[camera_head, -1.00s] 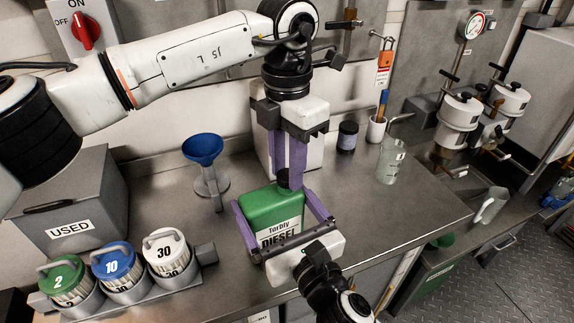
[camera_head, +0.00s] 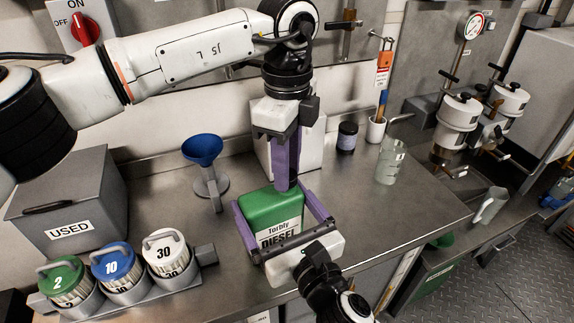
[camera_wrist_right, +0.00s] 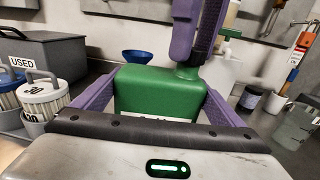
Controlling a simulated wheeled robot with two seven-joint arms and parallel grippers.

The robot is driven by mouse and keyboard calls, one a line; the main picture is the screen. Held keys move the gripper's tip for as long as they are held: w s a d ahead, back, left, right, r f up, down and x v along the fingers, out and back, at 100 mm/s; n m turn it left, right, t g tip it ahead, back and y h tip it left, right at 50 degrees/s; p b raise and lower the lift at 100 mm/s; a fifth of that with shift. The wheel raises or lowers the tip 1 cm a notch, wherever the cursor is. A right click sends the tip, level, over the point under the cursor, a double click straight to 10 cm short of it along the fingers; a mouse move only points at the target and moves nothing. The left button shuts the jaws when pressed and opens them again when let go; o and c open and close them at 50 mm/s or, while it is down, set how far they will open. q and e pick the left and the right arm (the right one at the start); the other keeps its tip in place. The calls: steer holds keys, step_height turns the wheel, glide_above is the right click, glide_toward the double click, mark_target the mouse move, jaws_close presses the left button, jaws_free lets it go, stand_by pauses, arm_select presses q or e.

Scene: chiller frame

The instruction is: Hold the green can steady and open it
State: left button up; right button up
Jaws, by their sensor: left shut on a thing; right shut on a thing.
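The green can (camera_head: 272,211), labelled Torbly Diesel, stands upright near the bench's front edge. My right gripper (camera_head: 271,198) is shut on its body, one purple finger along each side. In the right wrist view the green can (camera_wrist_right: 160,92) sits between these fingers. My left gripper (camera_head: 286,188) points straight down from above, shut on the can's cap at the top right of the can. Its fingers hide the cap in the head view. The right wrist view shows my left gripper's fingers (camera_wrist_right: 188,58) over the can's neck.
A blue funnel on a stand (camera_head: 203,150) is left of the can. Numbered canisters (camera_head: 115,266) and a grey USED bin (camera_head: 70,205) are further left. A dark jar (camera_head: 347,136) and a clear beaker (camera_head: 390,162) stand at back right. The bench right of the can is clear.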

arm_select(q)
steer(key=shift+r, duration=0.25)
stand_by(0.6)
steer(key=shift+r, duration=0.9)
steer(key=shift+r, duration=2)
arm_select(e)
steer(key=o, duration=1.8)
